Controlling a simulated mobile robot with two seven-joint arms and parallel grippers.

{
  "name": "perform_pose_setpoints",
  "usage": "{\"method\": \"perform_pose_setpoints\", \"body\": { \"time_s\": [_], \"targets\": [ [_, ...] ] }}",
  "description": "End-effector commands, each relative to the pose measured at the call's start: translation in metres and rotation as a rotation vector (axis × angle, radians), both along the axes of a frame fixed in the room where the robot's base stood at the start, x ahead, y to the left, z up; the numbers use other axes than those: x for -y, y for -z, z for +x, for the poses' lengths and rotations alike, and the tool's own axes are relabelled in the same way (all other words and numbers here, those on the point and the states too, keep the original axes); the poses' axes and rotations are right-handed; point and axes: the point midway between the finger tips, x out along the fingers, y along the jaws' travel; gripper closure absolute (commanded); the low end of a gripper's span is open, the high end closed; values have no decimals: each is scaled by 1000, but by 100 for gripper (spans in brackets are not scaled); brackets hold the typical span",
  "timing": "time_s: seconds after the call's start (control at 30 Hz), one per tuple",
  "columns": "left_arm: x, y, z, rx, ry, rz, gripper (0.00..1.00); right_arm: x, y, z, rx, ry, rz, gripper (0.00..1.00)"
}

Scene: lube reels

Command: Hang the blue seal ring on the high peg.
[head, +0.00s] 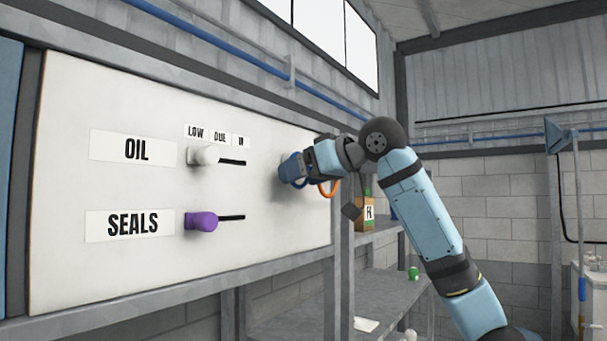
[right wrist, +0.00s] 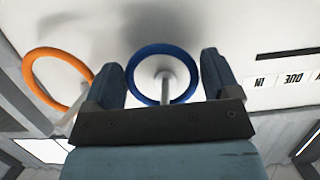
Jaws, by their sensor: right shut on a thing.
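My right gripper (head: 291,168) is at the right part of the white board, with its fingers toward the board. In the right wrist view its two fingers stand on either side of the blue seal ring (right wrist: 164,46) and hold it. A pale peg (right wrist: 165,88) shows inside the ring's opening; I cannot tell how far the ring is over it. An orange ring (right wrist: 32,78) hangs around another pale peg (right wrist: 72,112); it also shows just below my right gripper in the head view (head: 328,194). My left gripper is out of view.
The white board (head: 90,270) carries OIL and SEALS labels, a white knob (head: 205,155) and a purple knob (head: 203,222) on slots. A grey shelf (head: 385,298) with small items stands below right of my gripper, its post close to the board's edge.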

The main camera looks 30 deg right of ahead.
Motion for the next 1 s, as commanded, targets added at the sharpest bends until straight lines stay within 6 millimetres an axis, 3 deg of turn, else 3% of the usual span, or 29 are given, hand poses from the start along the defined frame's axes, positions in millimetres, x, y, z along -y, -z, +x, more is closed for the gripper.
{"method": "perform_pose_setpoints", "body": {
  "time_s": [0.07,0.1,0.17,0.53,1.0],
  "targets": [
    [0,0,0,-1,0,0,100,0,0,0,0,0,0,40],
    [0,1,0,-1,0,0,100,0,0,0,0,0,0,11],
    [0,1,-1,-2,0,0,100,0,0,0,0,0,0,0],
    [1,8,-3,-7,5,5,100,5,-3,-10,2,2,-1,0],
    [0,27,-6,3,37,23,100,41,-31,-97,3,3,-1,0]
  ]
}}
